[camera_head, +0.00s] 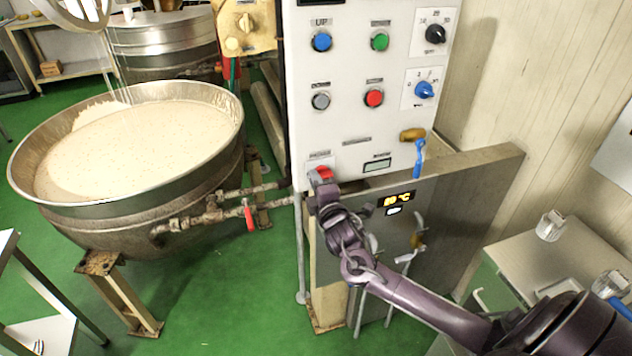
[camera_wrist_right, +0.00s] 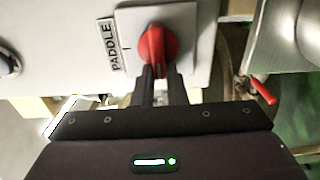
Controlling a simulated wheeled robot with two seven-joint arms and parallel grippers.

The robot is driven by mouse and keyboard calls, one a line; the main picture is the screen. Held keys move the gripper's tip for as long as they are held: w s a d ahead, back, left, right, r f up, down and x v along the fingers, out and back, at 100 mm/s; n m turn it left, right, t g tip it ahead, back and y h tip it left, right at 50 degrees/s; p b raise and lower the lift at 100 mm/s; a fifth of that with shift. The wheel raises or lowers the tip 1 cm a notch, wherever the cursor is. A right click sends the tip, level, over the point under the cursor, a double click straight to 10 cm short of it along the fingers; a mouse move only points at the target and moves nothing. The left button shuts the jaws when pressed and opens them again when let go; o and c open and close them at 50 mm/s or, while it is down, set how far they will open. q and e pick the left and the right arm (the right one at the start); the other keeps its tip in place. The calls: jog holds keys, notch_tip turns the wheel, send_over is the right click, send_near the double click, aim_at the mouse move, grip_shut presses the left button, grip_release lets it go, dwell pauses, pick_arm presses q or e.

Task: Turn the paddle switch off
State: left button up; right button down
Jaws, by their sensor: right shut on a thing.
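The paddle switch (camera_wrist_right: 158,45) is a red rotary knob on a pale plate labelled "PADDLE" in the right wrist view. In the head view its red top (camera_head: 323,172) shows at the lower left of the white control panel (camera_head: 345,110), partly hidden by my gripper. My right gripper (camera_wrist_right: 162,75) has both dark fingers at the knob and is shut on it. The same gripper (camera_head: 318,184) shows in the head view at the panel's lower edge. My left gripper does not show.
A large kettle (camera_head: 235,120) of pale nougat stands to the left, with a red-handled valve (camera_head: 249,218) on its pipe. Other knobs and buttons sit above on the panel. A grey metal box (camera_head: 460,200) with a temperature display stands below. A table (camera_head: 560,250) is at right.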

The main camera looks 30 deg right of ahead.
jog(key=c, duration=1.5)
grip_release()
jog(key=shift+o, duration=0.2)
jog(key=b+v, duration=0.1)
jog(key=v, duration=0.6)
jog(key=shift+s+b, duration=0.4)
jog(key=shift+f, duration=0.1)
